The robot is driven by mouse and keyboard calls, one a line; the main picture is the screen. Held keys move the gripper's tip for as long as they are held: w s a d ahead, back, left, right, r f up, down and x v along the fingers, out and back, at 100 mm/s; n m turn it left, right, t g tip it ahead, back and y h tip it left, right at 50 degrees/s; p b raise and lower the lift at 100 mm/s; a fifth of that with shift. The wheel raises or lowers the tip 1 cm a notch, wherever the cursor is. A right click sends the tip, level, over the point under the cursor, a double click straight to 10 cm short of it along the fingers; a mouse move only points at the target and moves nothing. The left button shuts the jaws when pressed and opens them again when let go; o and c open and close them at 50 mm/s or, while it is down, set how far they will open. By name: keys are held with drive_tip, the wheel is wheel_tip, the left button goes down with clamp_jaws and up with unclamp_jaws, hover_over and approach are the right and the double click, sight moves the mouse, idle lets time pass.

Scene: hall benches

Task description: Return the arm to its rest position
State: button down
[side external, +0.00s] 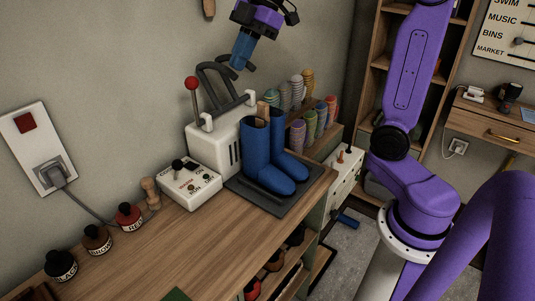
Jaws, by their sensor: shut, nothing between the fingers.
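My gripper (242,50) is at the top centre, at the end of my purple arm. It hangs in the air above the bench, over the white boot-dryer machine, and points downward. Its fingers are together, with nothing seen between them. My arm's links run down the right side of the side external view, and the part joining them to the gripper is out of frame.
Blue boots (262,160) stand on a dark mat (245,190) on the wooden bench (150,245). Beside them are the white machine (213,148) with grey tubes and a red-knobbed lever (191,84), a switch box (186,184) and labelled bottles (97,238).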

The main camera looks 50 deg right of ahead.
drive_tip(key=s+a+f+m+g+h, duration=0.1)
drive_tip(key=s+a+f, duration=0.1)
drive_tip(key=s+f, duration=0.4)
drive_tip(key=s+a+f+m+g+h, duration=0.1)
drive_tip(key=s+a+f+m, duration=0.2)
drive_tip(key=s, duration=0.5)
drive_tip(key=s+d+f+h, duration=0.2)
drive_tip(key=s+d+f, duration=0.2)
drive_tip(key=s+f, duration=0.5)
drive_tip(key=s, duration=0.3)
drive_tip(key=shift+d+h, duration=0.15)
drive_tip(key=shift+h, duration=0.25)
